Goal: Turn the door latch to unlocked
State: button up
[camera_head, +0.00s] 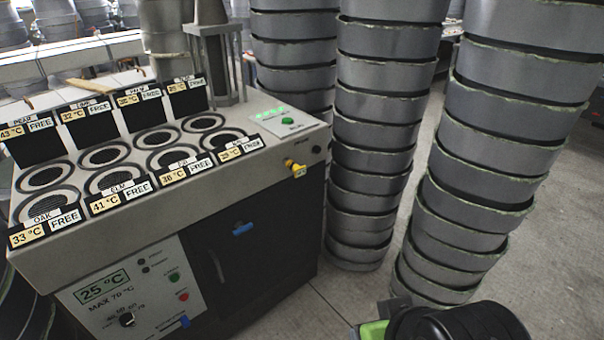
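A grey bench-like machine (110,232) stands at the left. Its front has a dark door (268,262) with a slim upright dark handle (217,266) near its left edge. A small blue piece (242,228) sits near the top of the door, lying roughly level; it looks like the latch, but I cannot read any lock marking by it. A black rounded part with a bright green piece, apparently my arm, shows at the bottom right, well apart from the door. No fingertips of my gripper are in view.
A yellow knob (295,166) sticks out at the machine's right top corner. A control panel (133,292) with a dial and buttons is left of the door. Tall stacks of grey moulds (372,130) stand close on the right. Some bare floor (345,290) shows before the door.

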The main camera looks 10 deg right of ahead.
aim_at(240, 228)
jog(key=i+j+u, duration=0.1)
jog(key=u, duration=0.3)
jog(key=i+u, duration=0.1)
jog(key=u, duration=0.25)
jog(key=i+j+u, duration=0.1)
jog(key=u, duration=0.3)
jog(key=i+u, duration=0.15)
jog(key=u, duration=0.25)
